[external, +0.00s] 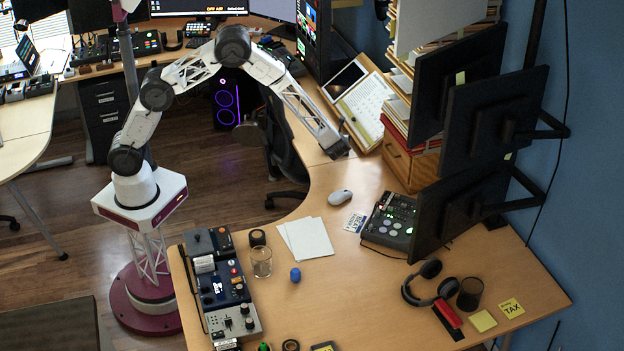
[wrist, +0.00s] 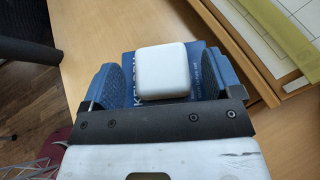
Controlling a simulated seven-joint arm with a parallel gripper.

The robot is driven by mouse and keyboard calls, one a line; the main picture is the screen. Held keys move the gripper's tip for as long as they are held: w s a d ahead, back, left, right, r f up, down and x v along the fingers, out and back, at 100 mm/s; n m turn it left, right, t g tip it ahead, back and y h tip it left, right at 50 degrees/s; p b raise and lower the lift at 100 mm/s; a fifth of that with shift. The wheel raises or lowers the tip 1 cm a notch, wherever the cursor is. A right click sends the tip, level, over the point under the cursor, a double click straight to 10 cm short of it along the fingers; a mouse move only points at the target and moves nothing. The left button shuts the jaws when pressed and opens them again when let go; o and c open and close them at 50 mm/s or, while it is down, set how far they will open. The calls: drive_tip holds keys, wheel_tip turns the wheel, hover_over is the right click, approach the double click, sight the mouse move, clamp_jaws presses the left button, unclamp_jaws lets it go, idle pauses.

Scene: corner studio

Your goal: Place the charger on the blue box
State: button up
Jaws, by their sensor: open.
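The charger is a white block with rounded corners (wrist: 162,70), in the middle of the wrist view. It appears to rest on the blue box (wrist: 130,68), whose printed face shows around its edges. My gripper (wrist: 160,75) is open, with one blue finger on each side of the charger.
A white mouse (external: 340,196) and a control panel (external: 390,220) lie nearer the camera. The floor drops away left of the desk edge.

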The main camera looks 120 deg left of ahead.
drive_tip(key=shift+r, duration=0.2)
drive_tip(key=v, duration=1.2)
idle(0.8)
drive_tip(key=s+d+r+n+t+h, duration=0.1)
drive_tip(key=s+d+r+n+h, duration=0.15)
drive_tip(key=s+d+r, duration=0.5)
drive_tip(key=s+d+r+n+t+h, duration=0.1)
drive_tip(key=s+d+r+n+h, duration=0.2)
drive_tip(key=d+r, duration=0.7)
drive_tip(key=s+d+r+n+t+h, duration=0.15)
drive_tip(key=s+d+r, duration=0.45)
drive_tip(key=d, duration=0.6)
drive_tip(key=s+d+r+n+t+h, duration=0.2)
drive_tip(key=s+d+n+h, duration=0.1)
drive_tip(key=s+d, duration=0.8)
drive_tip(key=s+d+r+n+t+h, duration=0.2)
drive_tip(key=s+d+n, duration=0.1)
drive_tip(key=s+d, duration=0.8)
drive_tip(key=s, duration=0.4)
drive_tip(key=shift+d+h, duration=0.4)
